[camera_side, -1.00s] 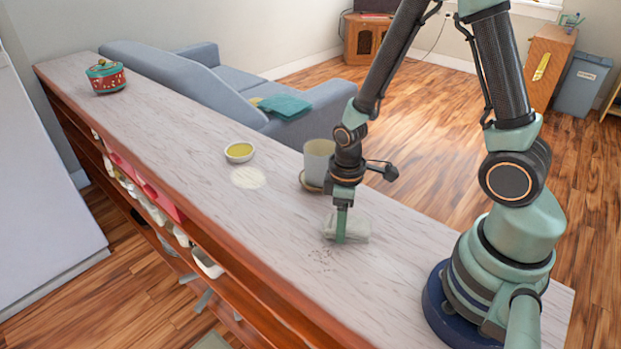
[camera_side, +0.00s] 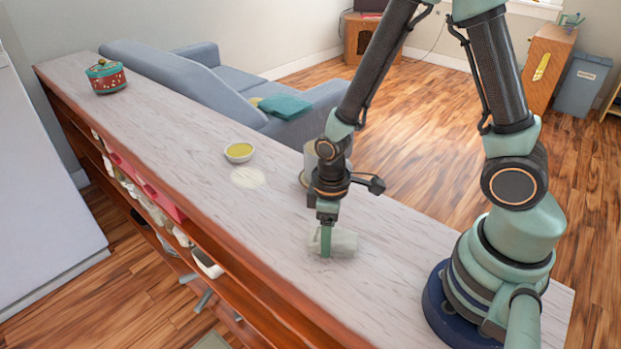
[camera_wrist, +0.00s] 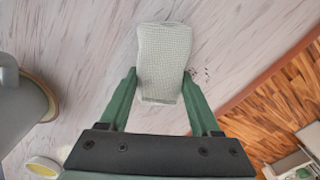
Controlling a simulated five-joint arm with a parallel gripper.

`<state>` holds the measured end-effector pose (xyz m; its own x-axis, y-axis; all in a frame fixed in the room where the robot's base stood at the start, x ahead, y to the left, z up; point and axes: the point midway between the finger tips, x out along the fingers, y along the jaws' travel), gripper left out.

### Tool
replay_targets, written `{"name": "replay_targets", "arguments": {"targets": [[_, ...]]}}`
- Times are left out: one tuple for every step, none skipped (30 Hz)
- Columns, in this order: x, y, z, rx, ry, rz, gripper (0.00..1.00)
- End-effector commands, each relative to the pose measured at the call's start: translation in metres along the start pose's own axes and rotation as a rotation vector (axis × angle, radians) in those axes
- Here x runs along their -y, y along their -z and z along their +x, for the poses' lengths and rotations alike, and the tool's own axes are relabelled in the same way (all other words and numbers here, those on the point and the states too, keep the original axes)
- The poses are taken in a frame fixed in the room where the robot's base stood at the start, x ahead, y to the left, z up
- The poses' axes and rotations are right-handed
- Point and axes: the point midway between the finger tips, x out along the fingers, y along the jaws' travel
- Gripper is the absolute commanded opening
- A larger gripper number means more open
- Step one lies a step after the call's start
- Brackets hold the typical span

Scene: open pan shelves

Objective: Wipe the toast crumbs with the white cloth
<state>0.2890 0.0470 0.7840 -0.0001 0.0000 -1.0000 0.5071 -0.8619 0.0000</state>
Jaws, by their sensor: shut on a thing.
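The white cloth (camera_side: 344,242) lies on the pale wood-grain counter top and also shows in the wrist view (camera_wrist: 163,50). My gripper (camera_side: 325,250) is shut on it, with one green finger on each side of the cloth in the wrist view (camera_wrist: 160,76). A few dark toast crumbs (camera_wrist: 205,72) lie just right of the cloth, close to the right fingertip. I cannot make out crumbs in the side view; the cloth and finger cover that part of the counter.
A light grey cup (camera_side: 311,160) stands close behind my gripper, partly hidden by it. A small bowl of yellow contents (camera_side: 239,152) and a pale round patch (camera_side: 248,177) are farther left. A red pot (camera_side: 106,77) stands at the far end. The counter's front edge (camera_side: 230,262) is near.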

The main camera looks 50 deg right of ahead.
Motion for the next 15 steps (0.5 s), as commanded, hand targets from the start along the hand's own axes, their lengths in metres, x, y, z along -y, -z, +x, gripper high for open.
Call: {"name": "replay_targets", "arguments": {"targets": [[0.0001,-0.0001,0.0001,0.0,0.0,0.0,0.2],[0.0,-0.0001,0.0001,0.0,0.0,0.0,0.2],[0.0,-0.0001,0.0001,0.0,0.0,0.0,0.2],[0.0,-0.0001,0.0,0.0,0.0,0.0,0.2],[-0.0001,-0.0001,0.0,0.0,0.0,0.0,0.2],[-0.0001,-0.0001,0.0001,0.0,0.0,0.0,0.2],[-0.0001,-0.0002,0.0001,0.0,0.0,0.0,0.2],[-0.0001,-0.0002,0.0001,0.0,0.0,0.0,0.2],[-0.0002,-0.0002,0.0001,0.0,0.0,0.0,0.2],[0.0,-0.0001,0.0001,0.0,0.0,-0.001,0.2],[0.0004,0.0002,0.0001,0.0,0.0,-0.001,0.2],[0.0016,0.001,0.0002,0.0,0.0,-0.002,0.2],[0.003,0.0019,0.0002,0.0,0.0,-0.003,0.2],[0.0047,0.0029,0.0002,0.0,0.0,-0.004,0.2],[0.0073,0.0046,0.0002,0.0,0.0,-0.004,0.2]]}}
